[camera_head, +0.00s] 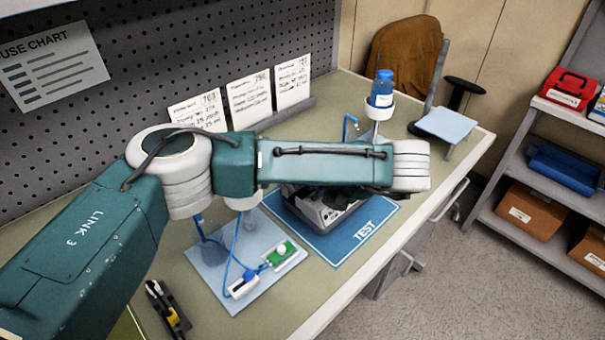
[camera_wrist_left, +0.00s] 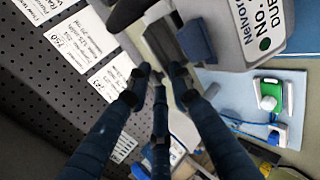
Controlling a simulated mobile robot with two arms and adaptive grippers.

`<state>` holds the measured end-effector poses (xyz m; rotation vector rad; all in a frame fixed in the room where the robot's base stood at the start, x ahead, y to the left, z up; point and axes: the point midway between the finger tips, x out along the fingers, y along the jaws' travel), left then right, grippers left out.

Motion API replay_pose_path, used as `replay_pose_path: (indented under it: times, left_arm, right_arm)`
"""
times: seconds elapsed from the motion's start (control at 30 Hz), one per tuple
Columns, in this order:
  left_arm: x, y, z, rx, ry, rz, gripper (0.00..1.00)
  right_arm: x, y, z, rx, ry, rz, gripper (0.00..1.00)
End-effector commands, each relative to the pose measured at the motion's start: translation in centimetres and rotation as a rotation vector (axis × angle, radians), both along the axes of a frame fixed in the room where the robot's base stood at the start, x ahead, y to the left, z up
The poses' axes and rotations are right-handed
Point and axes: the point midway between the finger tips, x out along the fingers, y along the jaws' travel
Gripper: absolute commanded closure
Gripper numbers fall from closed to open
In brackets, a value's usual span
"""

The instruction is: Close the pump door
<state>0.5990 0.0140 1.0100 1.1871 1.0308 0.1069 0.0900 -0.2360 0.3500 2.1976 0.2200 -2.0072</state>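The infusion pump (camera_head: 322,212) is a grey-white unit on the blue TEST mat (camera_head: 372,224) in the head view. My left arm crosses in front of it and hides most of it, so I cannot tell how its door stands. In the left wrist view the pump's labelled grey casing (camera_wrist_left: 235,45) fills the top right, with a blue block (camera_wrist_left: 197,42) beside dark parts. My left gripper (camera_wrist_left: 160,75) has its dark fingers pointing at these parts, tips close together with small gaps. Contact is unclear. My right gripper is out of view.
A pale tray (camera_head: 262,245) with blue tubing and a green clip lies left of the mat. A blue bottle (camera_head: 382,88) stands in a white holder behind. Cards (camera_head: 250,98) lean along the pegboard. A dark yellow-marked tool (camera_head: 167,305) lies in front.

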Motion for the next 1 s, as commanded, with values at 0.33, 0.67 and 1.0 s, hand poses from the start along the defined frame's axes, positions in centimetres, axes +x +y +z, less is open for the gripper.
replay_pose_path:
  times: [0.33, 0.67, 1.0]
  left_arm:
    - [0.0, 0.0, 0.1, -0.001, -0.001, 0.000, 0.65]
    - [-2.3, -2.6, 2.9, 0.001, -0.008, -0.006, 0.65]
    - [-6.0, -6.1, 6.6, 0.000, -0.004, -0.003, 0.65]
  right_arm:
    - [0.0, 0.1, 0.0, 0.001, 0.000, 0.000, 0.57]
    - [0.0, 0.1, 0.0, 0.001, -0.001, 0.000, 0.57]
    - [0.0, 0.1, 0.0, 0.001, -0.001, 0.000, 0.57]
